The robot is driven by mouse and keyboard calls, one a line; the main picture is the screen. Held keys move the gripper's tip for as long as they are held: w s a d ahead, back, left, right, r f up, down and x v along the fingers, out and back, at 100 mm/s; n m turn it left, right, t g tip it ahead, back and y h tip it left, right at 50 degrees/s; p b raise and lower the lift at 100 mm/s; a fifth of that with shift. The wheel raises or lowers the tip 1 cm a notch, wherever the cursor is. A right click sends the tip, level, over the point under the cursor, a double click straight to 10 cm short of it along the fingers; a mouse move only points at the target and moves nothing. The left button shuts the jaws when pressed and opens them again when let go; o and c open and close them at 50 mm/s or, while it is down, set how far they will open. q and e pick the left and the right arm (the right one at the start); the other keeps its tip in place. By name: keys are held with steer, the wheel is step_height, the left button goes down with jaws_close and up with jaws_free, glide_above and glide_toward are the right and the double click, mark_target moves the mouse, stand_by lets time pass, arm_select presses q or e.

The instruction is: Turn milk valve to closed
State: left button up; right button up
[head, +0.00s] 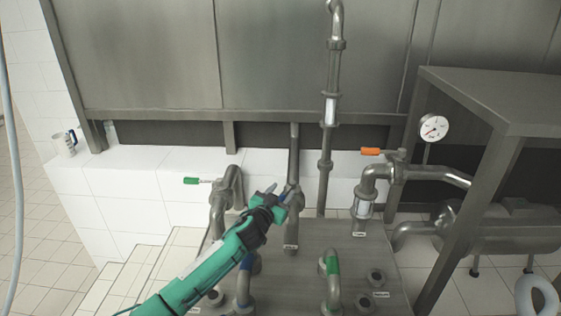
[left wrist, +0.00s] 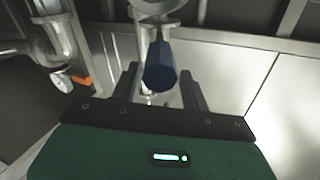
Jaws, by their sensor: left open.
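My left gripper (head: 278,190) is open beside the middle vertical pipe (head: 293,150). In the left wrist view, a dark blue valve handle (left wrist: 160,66) points toward the camera and appears between the two open fingers. The jaws are not closed on it, and I cannot tell whether a finger touches it. In the head view the gripper hides most of this handle. No label that I can read names the milk valve. My right gripper is not in view.
Pipe bends, one with a green band (head: 332,265), rise from the metal platform (head: 300,262).

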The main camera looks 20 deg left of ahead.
mark_target(280, 197)
arm_select(q)
step_height(280, 197, up, 17)
steer(key=b, duration=0.2)
